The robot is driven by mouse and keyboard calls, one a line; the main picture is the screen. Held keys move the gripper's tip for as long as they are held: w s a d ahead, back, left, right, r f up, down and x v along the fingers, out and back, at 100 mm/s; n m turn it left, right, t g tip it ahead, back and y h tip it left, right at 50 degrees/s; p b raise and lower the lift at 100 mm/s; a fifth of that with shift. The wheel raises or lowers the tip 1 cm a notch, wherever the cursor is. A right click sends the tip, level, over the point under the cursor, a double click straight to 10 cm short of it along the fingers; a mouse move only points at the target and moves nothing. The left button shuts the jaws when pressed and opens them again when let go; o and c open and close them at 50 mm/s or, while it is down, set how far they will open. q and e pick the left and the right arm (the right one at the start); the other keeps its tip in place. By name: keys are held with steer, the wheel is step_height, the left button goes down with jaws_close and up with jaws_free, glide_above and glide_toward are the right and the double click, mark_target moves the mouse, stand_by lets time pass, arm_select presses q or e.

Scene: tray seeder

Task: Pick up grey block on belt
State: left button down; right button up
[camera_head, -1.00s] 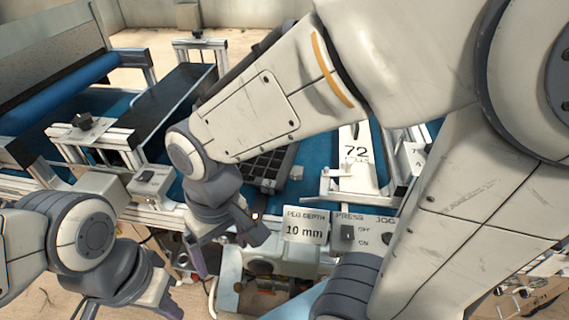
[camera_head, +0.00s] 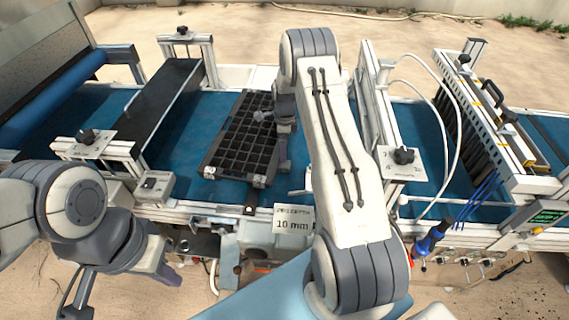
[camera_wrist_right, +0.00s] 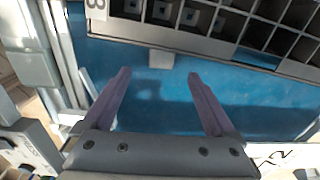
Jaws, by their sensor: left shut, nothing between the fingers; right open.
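The grey block (camera_wrist_right: 161,59) lies on the blue belt (camera_wrist_right: 150,100), close to the tray's edge, in the right wrist view. It is not visible in the head view, where my right arm covers that area. My right gripper (camera_wrist_right: 158,75) is open, its two fingers on either side of the block's line and the block just beyond the tips. Nothing is between the fingers. In the head view the right gripper hangs beside the tray and is mostly hidden by the wrist. My left gripper (camera_head: 168,272) is shut and empty, low in front of the belt frame.
A black seed tray (camera_head: 236,177) with grid cells sits on the belt, left of my right gripper. A dark roller bridge (camera_head: 165,95) stands further left. A white gantry (camera_head: 372,100) with hoses stands right. A "10 mm" sign (camera_head: 292,222) is on the front rail.

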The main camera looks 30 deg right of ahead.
mark_target(286, 164)
step_height(286, 164, down, 3)
steer(key=shift+p, duration=0.35)
steer(key=shift+d+f+p, duration=0.1)
steer(key=shift+f+p, duration=0.4)
steer(key=shift+f, duration=0.05)
step_height(286, 164, down, 3)
steer(key=shift+d+f+p, duration=0.1)
steer(key=shift+d+p, duration=0.05)
steer(key=shift+p, duration=0.65)
steer(key=shift+f, duration=0.5)
jaws_close()
